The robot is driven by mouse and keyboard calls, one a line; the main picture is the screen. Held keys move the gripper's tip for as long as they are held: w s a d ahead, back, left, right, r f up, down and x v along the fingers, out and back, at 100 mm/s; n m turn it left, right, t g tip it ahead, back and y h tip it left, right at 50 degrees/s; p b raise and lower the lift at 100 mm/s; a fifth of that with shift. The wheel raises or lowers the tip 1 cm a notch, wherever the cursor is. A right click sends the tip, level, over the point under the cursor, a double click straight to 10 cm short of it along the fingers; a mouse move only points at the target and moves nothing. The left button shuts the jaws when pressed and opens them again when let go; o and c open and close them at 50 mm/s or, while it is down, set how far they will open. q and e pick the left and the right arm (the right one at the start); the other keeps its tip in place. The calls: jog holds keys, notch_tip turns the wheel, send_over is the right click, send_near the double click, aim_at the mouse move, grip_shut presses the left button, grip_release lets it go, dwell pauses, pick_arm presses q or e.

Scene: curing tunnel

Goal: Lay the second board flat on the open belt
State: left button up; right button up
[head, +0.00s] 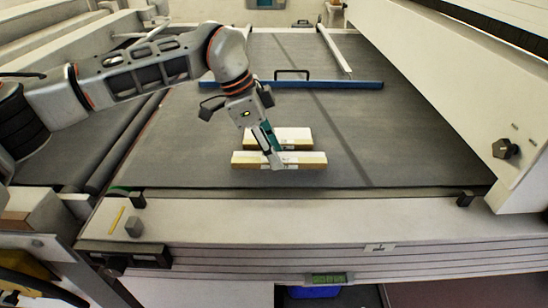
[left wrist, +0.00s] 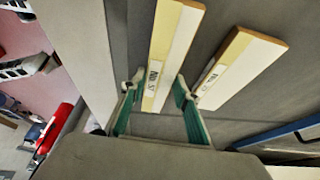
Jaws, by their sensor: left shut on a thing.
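Two pale boards with yellow edges and white labels are over the dark belt (head: 345,150). My left gripper (head: 274,158) reaches down onto the nearer board (head: 306,160) and is shut on it. In the left wrist view this board (left wrist: 172,52) lies between the teal fingers of the gripper (left wrist: 158,97). It looks level, at or very close to the belt; I cannot tell if it touches. The farther board (head: 296,134) lies flat just behind it, roughly parallel, with a narrow gap; it shows right of the fingers in the left wrist view (left wrist: 246,62). My right gripper is not in view.
A blue bar (head: 340,85) with a black handle (head: 292,72) crosses the belt behind the boards. A white rail (head: 334,48) stands beyond it. The belt's right side is bare. A pale front ledge (head: 300,204) and a white housing (head: 450,90) border the belt.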

pick_arm(q)
notch_tip(320, 180, down, 2)
jog(key=shift+f, duration=0.1)
jog(key=o, duration=1.1)
jog(key=p+v, duration=0.1)
jog(key=v, duration=1.1)
